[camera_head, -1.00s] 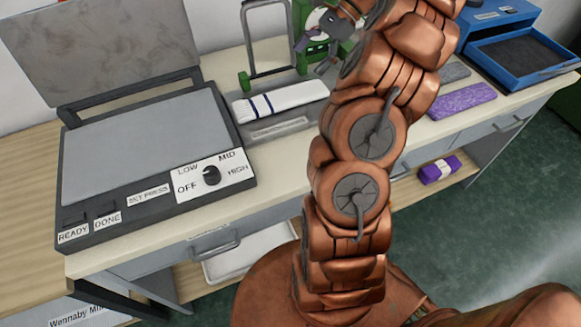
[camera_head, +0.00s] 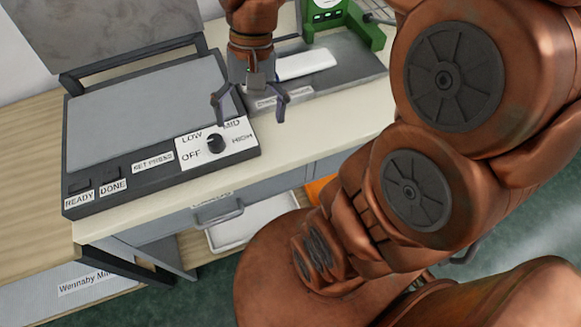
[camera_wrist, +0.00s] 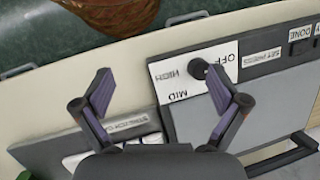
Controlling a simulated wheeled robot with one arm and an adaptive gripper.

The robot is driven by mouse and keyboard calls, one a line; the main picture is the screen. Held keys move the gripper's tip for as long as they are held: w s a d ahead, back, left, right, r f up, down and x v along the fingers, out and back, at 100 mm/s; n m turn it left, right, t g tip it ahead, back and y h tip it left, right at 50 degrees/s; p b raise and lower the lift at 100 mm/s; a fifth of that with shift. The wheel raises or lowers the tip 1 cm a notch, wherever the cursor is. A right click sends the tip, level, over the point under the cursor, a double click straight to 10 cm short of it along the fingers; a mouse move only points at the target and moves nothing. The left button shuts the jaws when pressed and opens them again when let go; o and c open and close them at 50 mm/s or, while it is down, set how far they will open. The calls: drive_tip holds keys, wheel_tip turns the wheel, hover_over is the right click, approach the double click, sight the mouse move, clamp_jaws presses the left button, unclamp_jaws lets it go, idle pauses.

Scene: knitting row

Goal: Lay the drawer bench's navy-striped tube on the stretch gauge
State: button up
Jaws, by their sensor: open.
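A white tube (camera_head: 305,64) lies on the dark grey bed of the stretch gauge (camera_head: 350,66), behind my gripper. Its navy-striped left end is hidden by my gripper in the head view. My gripper (camera_head: 250,100) is open, empty and pointing down, above the bench by the gauge's label and the press dial. In the wrist view my gripper (camera_wrist: 162,88) has its fingers spread, with nothing between them. White bits of the tube (camera_wrist: 73,160) show at the lower left there, mostly covered by the gripper body.
The set press (camera_head: 145,120) with its raised lid (camera_head: 125,30) and dial (camera_head: 216,144) stands left of the gauge. A green upright (camera_head: 368,32) stands at the gauge's back. A white tray (camera_head: 250,222) is below the bench. The front bench strip is clear.

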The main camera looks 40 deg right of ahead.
drive_tip(key=s+f+n+h, duration=0.2)
drive_tip(key=s+f+n, duration=0.2)
drive_tip(key=s, duration=0.7)
drive_tip(key=shift+s+d+f+n+h, duration=0.15)
drive_tip(key=shift+f+n+h, duration=0.15)
drive_tip(key=shift+n+h, duration=0.15)
